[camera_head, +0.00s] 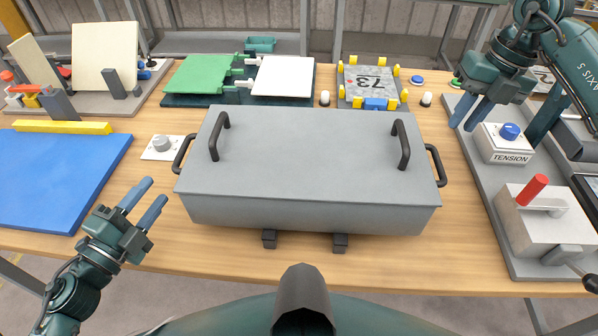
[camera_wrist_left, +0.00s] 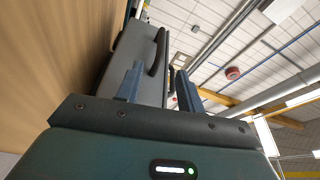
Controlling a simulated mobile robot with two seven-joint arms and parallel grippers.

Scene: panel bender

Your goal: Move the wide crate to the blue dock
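The wide crate (camera_head: 310,170) is a long grey box with a flat top in the middle of the wooden table. It has two black handles on top and a black handle at each end. It also shows in the left wrist view (camera_wrist_left: 128,50). The blue dock appears to be the blue mat (camera_head: 60,178) at the left, with a yellow bar along its back edge; the crate is apart from it. My left gripper (camera_head: 150,194) is open and empty, left of the crate's near left corner. My right gripper (camera_head: 464,112) is open and empty, beyond the crate's right end.
A white plate with a grey knob (camera_head: 163,146) lies between mat and crate. A TENSION box (camera_head: 502,146) and a lever box (camera_head: 540,220) stand at the right. Clear wood lies in front.

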